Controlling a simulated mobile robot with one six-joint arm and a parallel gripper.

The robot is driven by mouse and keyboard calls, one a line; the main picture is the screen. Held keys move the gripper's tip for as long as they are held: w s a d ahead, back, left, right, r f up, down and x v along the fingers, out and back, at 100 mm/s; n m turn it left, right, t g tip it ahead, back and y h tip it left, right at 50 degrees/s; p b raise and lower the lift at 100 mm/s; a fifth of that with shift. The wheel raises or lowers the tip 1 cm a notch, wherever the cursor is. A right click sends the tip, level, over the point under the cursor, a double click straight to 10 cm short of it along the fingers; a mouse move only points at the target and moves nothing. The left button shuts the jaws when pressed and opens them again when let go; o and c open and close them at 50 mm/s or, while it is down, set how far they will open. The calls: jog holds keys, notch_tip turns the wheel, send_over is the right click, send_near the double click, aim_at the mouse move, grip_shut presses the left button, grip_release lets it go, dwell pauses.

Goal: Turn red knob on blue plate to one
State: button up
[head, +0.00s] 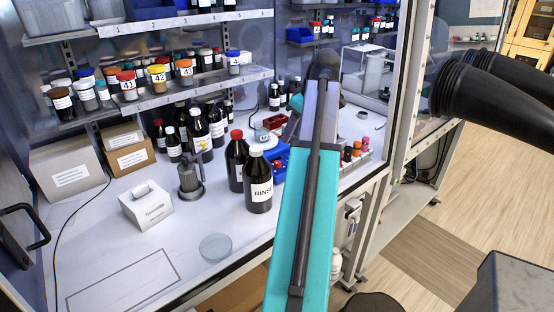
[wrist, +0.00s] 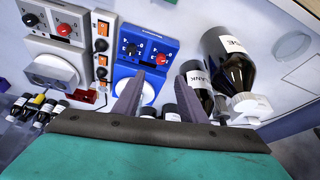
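The blue plate (wrist: 146,44) is the front panel of a blue device and lies ahead of my gripper in the wrist view. The red knob (wrist: 161,58) sits on it, beside a black knob (wrist: 131,50). The marks around the red knob are too small to read. My gripper (wrist: 153,76) is open, its two fingers apart with nothing held between them. The fingertips point at the panel near the red knob; I cannot tell any contact. In the head view the blue device (head: 275,168) is partly hidden behind my arm, and my gripper cannot be made out.
A dark RINSE bottle (head: 259,185) and another red-capped bottle (head: 236,160) stand close to the blue device. A grey device (wrist: 55,25) with another red knob is left in the wrist view. A glass dish (head: 215,248) lies on the open bench front.

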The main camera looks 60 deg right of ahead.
jog(key=p, duration=0.3)
send_near(278, 162)
jog(key=shift+x, duration=4.15)
grip_shut()
